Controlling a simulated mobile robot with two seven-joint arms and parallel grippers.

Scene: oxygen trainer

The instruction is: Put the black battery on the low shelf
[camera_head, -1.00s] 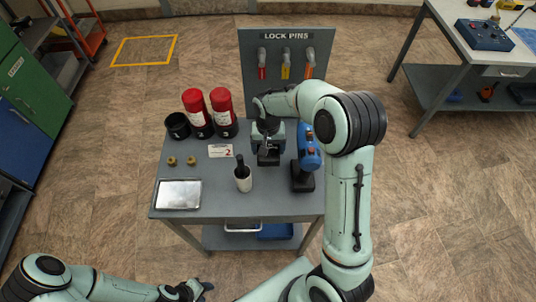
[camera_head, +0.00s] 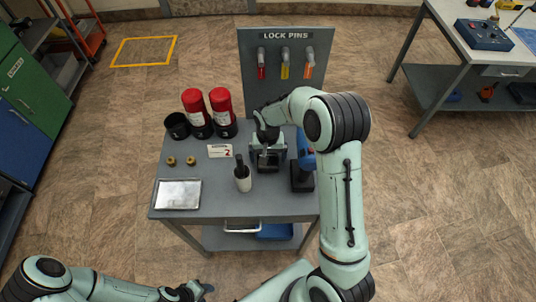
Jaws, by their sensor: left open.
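No separate black battery can be made out for certain. The low shelf (camera_head: 213,240) under the table shows at the front. My left gripper (camera_head: 200,290) is open and low, in front of the table.
A lock-pin board (camera_head: 286,85) stands behind. A blue bin (camera_head: 275,232) occupies the low shelf.

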